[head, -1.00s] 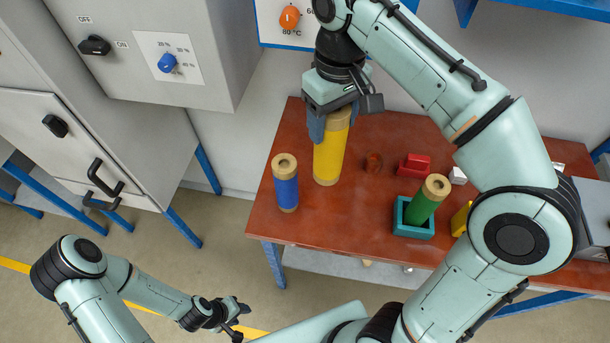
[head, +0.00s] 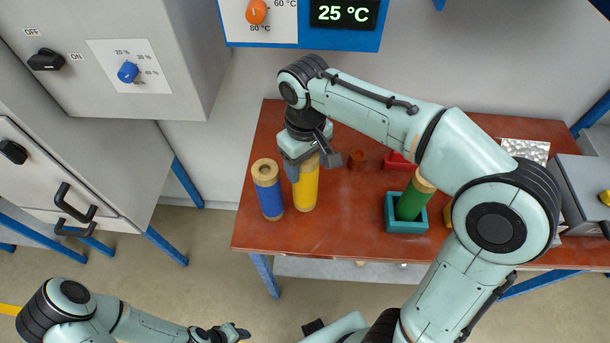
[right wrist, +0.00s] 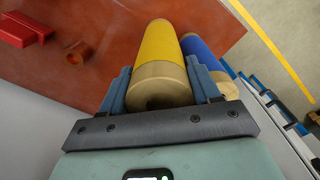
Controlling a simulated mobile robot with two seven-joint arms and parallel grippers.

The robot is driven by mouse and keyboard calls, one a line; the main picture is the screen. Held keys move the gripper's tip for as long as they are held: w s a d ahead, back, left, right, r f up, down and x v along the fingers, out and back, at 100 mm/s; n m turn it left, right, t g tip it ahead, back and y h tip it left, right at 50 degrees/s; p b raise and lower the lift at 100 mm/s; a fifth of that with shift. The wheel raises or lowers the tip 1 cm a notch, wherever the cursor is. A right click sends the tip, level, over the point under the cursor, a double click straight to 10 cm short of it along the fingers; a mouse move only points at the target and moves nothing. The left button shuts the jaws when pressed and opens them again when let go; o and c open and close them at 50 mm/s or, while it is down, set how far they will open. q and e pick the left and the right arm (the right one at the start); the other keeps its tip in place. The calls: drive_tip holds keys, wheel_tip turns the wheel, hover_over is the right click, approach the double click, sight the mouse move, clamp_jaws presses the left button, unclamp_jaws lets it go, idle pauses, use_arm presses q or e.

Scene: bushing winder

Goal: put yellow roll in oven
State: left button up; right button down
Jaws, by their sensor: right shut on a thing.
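The yellow roll (head: 306,190) is upright or nearly so over the red-brown table, close beside the blue roll (head: 271,200). My right gripper (head: 301,168) is shut on its upper end from above. In the right wrist view the yellow roll (right wrist: 164,60) lies between the two fingers. I cannot tell whether its base touches the table. A panel with a 25 °C display (head: 343,13) and an orange knob is at the top; which unit is the oven is not clear. My left gripper (head: 238,333) is low at the bottom edge, its fingers too small to judge.
A green roll (head: 411,200) stands in a teal square holder (head: 405,225). A small brown ring (head: 357,158) and a red block (head: 398,162) lie behind. A grey cabinet (head: 130,50) with knobs and handled doors stands left, with a gap before the table (head: 330,232).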

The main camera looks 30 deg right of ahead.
sight(304, 192)
drive_tip(key=shift+f+b, duration=0.3)
drive_tip(key=shift+f, duration=1.9)
drive_tip(key=shift+w+f, duration=0.1)
drive_tip(key=shift+f, duration=0.1)
drive_tip(key=shift+c, duration=1.2)
unclamp_jaws()
